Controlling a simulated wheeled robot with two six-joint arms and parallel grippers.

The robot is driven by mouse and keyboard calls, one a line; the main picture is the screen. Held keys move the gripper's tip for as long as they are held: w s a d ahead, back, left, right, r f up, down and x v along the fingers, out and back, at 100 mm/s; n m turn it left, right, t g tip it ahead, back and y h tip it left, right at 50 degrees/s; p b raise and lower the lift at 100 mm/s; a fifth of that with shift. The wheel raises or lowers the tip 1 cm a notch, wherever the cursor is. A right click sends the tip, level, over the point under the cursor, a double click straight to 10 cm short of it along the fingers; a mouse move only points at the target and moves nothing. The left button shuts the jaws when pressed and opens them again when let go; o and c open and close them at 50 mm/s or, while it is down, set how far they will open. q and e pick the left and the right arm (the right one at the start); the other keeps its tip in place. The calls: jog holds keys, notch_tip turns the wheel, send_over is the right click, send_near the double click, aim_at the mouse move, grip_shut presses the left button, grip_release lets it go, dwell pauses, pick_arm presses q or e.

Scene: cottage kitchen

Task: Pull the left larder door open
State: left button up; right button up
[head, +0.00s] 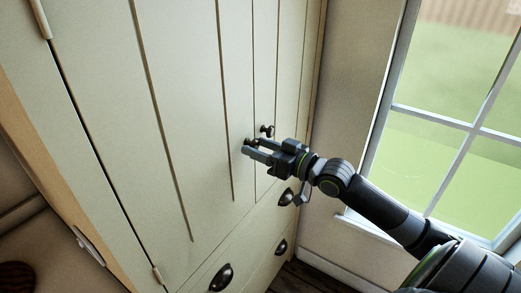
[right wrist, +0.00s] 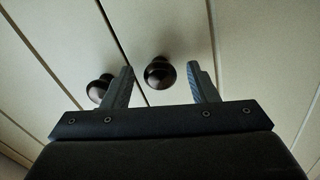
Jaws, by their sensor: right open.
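The left larder door (head: 185,90) is a tall cream panel with vertical grooves, and it looks shut. Its dark round knob (head: 250,141) sits near the seam, partly hidden by my right gripper. My right gripper (head: 254,147) reaches in from the right and is open, its fingertips close to this knob. In the right wrist view one dark knob (right wrist: 159,73) shows between the spread fingers (right wrist: 162,84), and another knob (right wrist: 98,90) shows outside them, partly behind the left finger. I cannot tell whether the fingers touch a knob. My left gripper is not in view.
The right larder door (head: 266,80) with its own knob (head: 267,130) is beside the seam. Drawers with dark cup handles (head: 221,277) are below. A wall and a window (head: 455,120) stand to the right. A strip of dark floor shows at the bottom.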

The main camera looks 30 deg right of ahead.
jog(key=shift+c, duration=0.4)
grip_shut()
